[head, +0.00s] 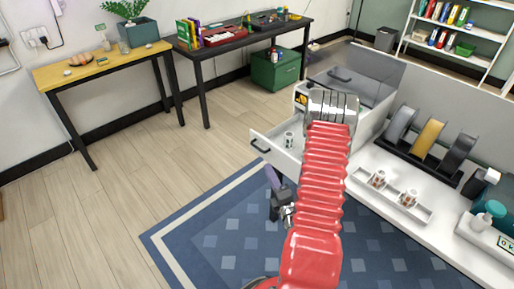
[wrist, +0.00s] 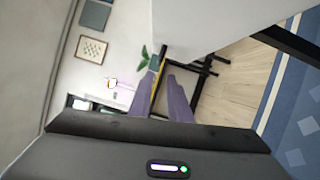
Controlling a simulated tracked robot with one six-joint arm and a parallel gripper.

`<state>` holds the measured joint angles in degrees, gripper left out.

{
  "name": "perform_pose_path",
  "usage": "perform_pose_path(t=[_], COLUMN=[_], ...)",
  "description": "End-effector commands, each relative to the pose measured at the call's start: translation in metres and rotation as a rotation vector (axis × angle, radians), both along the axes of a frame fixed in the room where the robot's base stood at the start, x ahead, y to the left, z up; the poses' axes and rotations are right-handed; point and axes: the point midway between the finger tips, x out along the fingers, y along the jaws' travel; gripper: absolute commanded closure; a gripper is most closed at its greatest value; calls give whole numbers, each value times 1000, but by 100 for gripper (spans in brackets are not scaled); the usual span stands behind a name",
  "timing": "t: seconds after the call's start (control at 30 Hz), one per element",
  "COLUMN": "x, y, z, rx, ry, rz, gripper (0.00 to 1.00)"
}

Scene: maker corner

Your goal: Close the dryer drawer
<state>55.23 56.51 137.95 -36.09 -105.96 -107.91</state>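The dryer (head: 368,125) is a pale box right of centre in the head view, partly hidden by my red arm. Its white drawer (head: 283,158) sticks out to the left, pulled open, with a dark handle (head: 260,145) on its front. A small white patterned cup-like item (head: 289,140) is in the drawer. My gripper (head: 272,176) has purple fingers and is just below the drawer front, apart from the handle as far as I can tell. In the wrist view the fingers (wrist: 163,82) are apart with nothing held between them. A pale surface (wrist: 215,22) fills the top there.
Right of the dryer, a white bench carries a spool rack (head: 425,150), a white tray (head: 393,195) with small items and a bottle (head: 488,216). A wooden table (head: 103,66) and a black table (head: 250,35) line the wall. The floor left of the drawer is clear.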

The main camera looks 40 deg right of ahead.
Motion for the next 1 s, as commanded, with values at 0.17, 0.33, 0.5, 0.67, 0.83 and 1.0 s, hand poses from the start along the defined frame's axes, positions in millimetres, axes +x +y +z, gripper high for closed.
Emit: perform_pose_path(t=[0.17,0.33,0.5,0.67,0.83,1.0], x=[1,9,28,51,76,101], y=[0,-3,-9,-18,-27,-36], z=[0,1,3,5,7,8], rx=[0,-2,-2,-2,-2,-1], ry=[1,1,-1,-1,-1,0], rz=[1,1,3,4,3,3], gripper=[83,83,83,83,83,83])
